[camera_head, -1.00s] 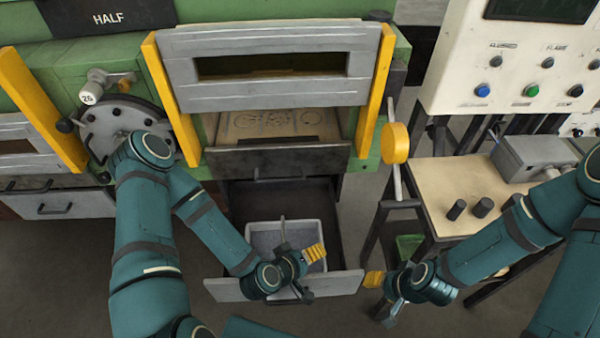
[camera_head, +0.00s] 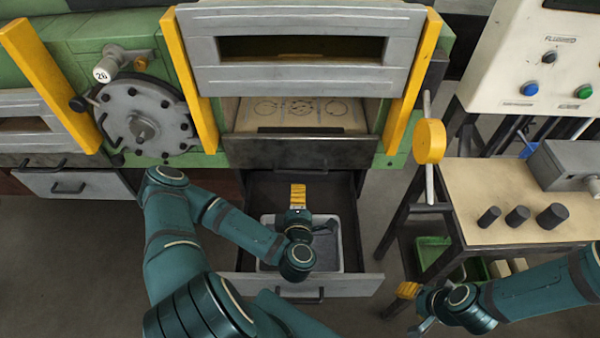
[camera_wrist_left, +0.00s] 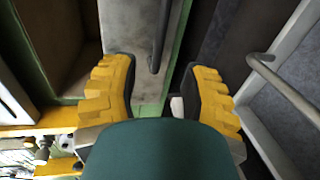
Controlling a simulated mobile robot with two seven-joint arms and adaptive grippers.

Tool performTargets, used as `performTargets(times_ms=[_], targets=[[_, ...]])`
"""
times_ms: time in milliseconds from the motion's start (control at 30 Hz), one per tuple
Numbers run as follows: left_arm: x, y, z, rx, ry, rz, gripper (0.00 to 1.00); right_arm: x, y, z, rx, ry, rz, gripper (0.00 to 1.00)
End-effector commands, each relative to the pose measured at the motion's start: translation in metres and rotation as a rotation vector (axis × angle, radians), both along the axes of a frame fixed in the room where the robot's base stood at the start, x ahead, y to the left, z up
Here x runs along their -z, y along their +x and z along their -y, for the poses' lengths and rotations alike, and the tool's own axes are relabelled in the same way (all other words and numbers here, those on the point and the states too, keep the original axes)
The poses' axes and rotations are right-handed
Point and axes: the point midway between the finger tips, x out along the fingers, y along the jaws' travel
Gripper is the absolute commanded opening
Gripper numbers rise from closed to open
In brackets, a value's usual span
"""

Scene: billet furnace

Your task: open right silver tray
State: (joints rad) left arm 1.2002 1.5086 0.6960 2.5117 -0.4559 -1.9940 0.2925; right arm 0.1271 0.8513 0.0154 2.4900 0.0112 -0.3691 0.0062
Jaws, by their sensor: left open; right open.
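The right silver drawer (camera_head: 345,284) below the furnace is pulled out. Its front faces me with a dark handle (camera_head: 301,295), and a grey bin (camera_head: 348,235) sits inside it. My left gripper (camera_head: 298,193) is over the drawer and bin, its yellow fingers pointing toward the furnace. In the left wrist view its fingers (camera_wrist_left: 160,92) are apart and empty, with a dark bar handle (camera_wrist_left: 158,38) on a grey panel ahead of the gap. My right gripper (camera_head: 408,290) is open beside the table leg, right of the drawer, touching nothing that I can see.
A dark panel with a handle (camera_head: 288,170) is above the open drawer, under the furnace mouth. Yellow posts (camera_head: 410,85) flank the grey door (camera_head: 300,75). The left silver drawer (camera_head: 95,185) is shut. A wooden table (camera_head: 475,200) with dark cylinders stands at right.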

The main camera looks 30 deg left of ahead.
Motion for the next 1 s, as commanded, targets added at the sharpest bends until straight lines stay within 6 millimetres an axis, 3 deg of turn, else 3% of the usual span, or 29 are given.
performTargets(times_ms=[500,700,1000], targets=[[0.02,0.078,-0.049,-0.002,0.002,0.0,0.46,0.009,-0.003,0.0,-0.005,0.002,-0.007,0.47],[0.023,0.09,-0.056,0.0,0.0,-0.001,0.46,0.01,-0.003,-0.001,-0.006,0.002,-0.007,0.47],[0.023,0.092,-0.057,0.001,0.0,-0.002,0.46,0.01,-0.003,-0.001,-0.006,0.002,-0.007,0.47]])
